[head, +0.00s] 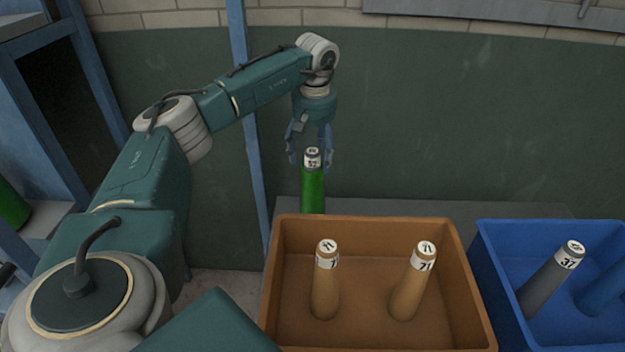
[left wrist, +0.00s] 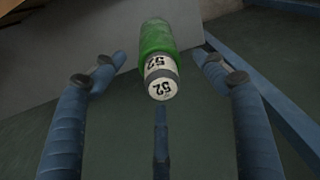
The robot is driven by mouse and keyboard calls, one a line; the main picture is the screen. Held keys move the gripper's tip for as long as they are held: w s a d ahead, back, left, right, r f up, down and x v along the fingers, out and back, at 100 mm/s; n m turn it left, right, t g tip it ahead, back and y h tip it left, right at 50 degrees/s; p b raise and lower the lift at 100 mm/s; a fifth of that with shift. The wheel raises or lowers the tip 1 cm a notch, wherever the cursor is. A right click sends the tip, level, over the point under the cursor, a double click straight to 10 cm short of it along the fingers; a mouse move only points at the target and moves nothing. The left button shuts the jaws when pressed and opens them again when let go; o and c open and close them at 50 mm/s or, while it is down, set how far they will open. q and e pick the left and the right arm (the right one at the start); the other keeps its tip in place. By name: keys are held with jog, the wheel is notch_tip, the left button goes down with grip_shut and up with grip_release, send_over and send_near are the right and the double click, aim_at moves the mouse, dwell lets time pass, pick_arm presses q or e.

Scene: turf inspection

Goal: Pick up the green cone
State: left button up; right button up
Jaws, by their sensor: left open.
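The green cone (head: 313,190) has a white top band marked 52 and stands upright behind the orange-brown bin in the head view. Its lower part is hidden by that bin. In the left wrist view the green cone (left wrist: 157,52) shows at top centre, its labelled end toward the camera. My left gripper (head: 311,160) points down over the cone's top in the head view, with its fingers apart on either side. In the left wrist view my left gripper (left wrist: 160,65) is open, with a visible gap between the fingers and the cone. My right gripper is not in view.
The orange-brown bin (head: 370,223) holds two tan cones, (head: 326,290) and (head: 410,292). The blue bin (head: 485,265) at right holds a grey cone (head: 543,288) marked 37 and a blue cone (head: 603,288). A blue post (head: 245,130) stands behind my left arm.

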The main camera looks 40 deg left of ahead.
aim_at(312, 168)
pick_arm(q)
notch_tip(312, 168, down, 5)
jog(key=shift+a+r+p, duration=0.15)
jog(key=shift+r+p, duration=0.05)
jog(key=shift+p, duration=0.3)
jog(key=shift+f, duration=0.4)
jog(key=c, duration=1.7)
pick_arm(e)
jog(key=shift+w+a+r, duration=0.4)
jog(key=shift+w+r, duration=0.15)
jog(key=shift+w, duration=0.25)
